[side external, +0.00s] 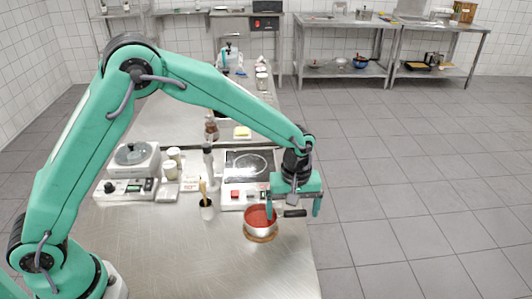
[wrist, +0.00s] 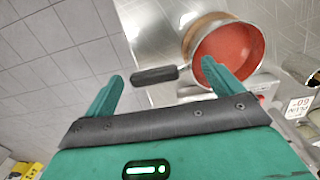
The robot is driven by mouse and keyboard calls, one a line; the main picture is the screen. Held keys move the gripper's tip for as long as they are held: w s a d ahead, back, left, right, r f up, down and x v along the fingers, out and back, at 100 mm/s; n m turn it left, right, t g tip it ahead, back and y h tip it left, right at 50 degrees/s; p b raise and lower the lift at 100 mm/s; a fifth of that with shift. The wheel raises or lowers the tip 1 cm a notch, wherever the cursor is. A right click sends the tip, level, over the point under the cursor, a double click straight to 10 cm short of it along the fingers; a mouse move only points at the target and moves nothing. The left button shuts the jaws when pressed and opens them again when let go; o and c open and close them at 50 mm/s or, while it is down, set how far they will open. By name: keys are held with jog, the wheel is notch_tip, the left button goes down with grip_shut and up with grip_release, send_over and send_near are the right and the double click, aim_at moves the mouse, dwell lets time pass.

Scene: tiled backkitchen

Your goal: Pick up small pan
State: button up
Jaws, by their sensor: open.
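The small pan (side external: 258,228) is a metal pan with red inside and a short dark handle. It sits on a round wooden board (side external: 262,239) near the right edge of the steel table, its handle pointing right. My gripper (side external: 294,211) is open and empty at the handle, one finger by the pan's rim and the other out past the handle's end. In the wrist view my gripper (wrist: 162,70) has the dark handle (wrist: 155,75) showing between its fingertips; the pan (wrist: 228,53) is at upper right. I cannot tell whether the fingers touch the pan.
A hot plate (side external: 248,168) with red switches stands behind the pan. A dark cup with utensils (side external: 207,211) is to its left, with a scale (side external: 133,160) and jars farther left. The table front (side external: 190,262) is clear. The floor lies beyond the right edge.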

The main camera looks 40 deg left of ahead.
jog(key=shift+f, duration=0.8)
jog(key=c, duration=0.9)
